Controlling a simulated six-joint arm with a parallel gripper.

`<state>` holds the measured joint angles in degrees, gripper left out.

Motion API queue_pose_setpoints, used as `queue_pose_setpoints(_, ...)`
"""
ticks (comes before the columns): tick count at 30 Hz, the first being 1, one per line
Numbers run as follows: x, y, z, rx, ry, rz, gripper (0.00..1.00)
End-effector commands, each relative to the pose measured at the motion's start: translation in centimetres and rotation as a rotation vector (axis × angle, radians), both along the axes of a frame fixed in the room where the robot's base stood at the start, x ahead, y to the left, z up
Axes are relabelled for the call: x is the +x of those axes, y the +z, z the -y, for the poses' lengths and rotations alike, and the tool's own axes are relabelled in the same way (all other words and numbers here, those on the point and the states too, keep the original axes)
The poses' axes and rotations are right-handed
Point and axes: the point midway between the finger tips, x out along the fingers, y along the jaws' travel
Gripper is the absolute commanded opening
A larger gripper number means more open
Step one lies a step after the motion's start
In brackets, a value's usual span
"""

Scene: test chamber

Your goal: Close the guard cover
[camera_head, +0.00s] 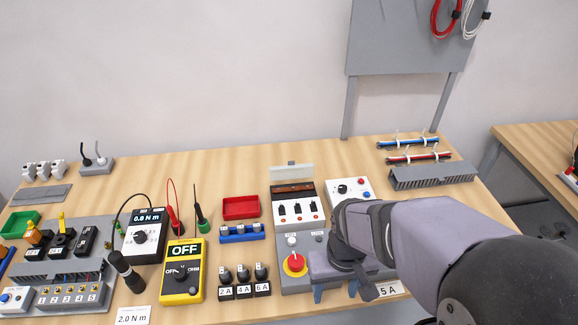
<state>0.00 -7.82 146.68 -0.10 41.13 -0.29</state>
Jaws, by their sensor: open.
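The guard cover (292,171) is a pale, see-through flap. It stands raised at the back edge of the white switch panel (297,210), so the panel's dark switches are exposed. In front of the panel is a grey control box with a red knob on a yellow ring (295,264). My gripper (335,291) is open over the right front of this box, nearer the camera than the cover and apart from it. Its blue-grey fingers point down, and nothing shows between them. My arm hides part of the box's right side.
A white box with a black knob (346,190) stands right of the panel. A red tray (241,207), a blue rack (242,233) and a yellow meter (183,272) stand to the left. Bare wood lies behind the cover. A grey slotted duct (432,176) lies at the right.

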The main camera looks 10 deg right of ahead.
Motion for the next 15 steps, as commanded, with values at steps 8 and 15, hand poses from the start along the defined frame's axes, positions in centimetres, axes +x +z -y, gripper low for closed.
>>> queue_pose_setpoints(8, 3.0, -0.9, -0.3, 0.005, 0.004, 0.074, 0.38)
queue_pose_setpoints(15, 15.0, -3.0, -1.3, 0.020, 0.010, 0.386, 0.38)
